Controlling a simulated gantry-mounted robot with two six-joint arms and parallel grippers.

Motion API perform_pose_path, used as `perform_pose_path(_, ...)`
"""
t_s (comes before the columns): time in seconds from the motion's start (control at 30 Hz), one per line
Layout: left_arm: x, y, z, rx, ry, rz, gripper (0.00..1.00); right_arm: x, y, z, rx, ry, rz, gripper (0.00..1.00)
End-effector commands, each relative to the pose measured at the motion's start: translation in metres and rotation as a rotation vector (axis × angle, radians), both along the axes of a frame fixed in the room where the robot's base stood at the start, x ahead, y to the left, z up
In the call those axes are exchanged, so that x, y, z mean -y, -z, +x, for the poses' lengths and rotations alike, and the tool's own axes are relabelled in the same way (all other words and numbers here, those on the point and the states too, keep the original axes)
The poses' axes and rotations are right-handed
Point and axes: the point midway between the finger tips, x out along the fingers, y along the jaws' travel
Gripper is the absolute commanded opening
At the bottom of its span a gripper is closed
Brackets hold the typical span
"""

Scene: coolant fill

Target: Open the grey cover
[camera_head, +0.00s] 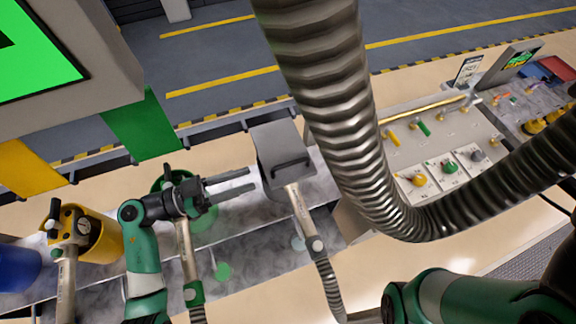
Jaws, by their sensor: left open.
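The grey cover (276,140) is a box-like grey lid in the middle of the view, with a dark bar handle (291,164) on its near face. It looks shut. My left gripper (252,179) is open and empty, its two dark fingers pointing right. The fingertips are just left of the cover, near the level of the handle, and appear apart from it. My right gripper is out of view; only part of my right arm shows at the bottom right.
A grey-ended nozzle (305,222) with a hose stands in front of the cover. A green nozzle (188,262) and a yellow container (104,238) are to the left. Green (142,126) and yellow (30,170) panels stand behind. A large ribbed hose (335,110) hangs right of the cover.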

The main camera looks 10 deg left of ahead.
Motion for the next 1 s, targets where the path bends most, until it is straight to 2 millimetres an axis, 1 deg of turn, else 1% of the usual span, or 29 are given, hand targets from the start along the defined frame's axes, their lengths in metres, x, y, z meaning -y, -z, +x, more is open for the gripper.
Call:
perform_pose_path(0.03,0.001,-0.003,0.001,0.002,0.001,0.000,0.45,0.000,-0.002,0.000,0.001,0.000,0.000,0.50)
perform_pose_path(0.17,0.011,-0.003,0.005,0.003,0.004,0.000,0.45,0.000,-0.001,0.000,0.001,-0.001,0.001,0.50)
perform_pose_path(0.27,0.027,-0.003,0.013,0.005,0.006,0.000,0.45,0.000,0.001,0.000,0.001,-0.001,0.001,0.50)
perform_pose_path(0.5,0.076,-0.003,0.038,0.006,0.006,-0.001,0.45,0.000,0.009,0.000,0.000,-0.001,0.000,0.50)
perform_pose_path(0.63,0.094,-0.003,0.048,0.006,0.004,0.000,0.45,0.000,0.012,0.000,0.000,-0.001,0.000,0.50)
perform_pose_path(0.8,0.104,-0.004,0.054,0.006,0.001,-0.001,0.45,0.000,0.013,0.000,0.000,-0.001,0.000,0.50)
perform_pose_path(1.0,0.104,-0.004,0.054,0.006,0.000,0.000,0.45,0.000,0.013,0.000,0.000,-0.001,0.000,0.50)
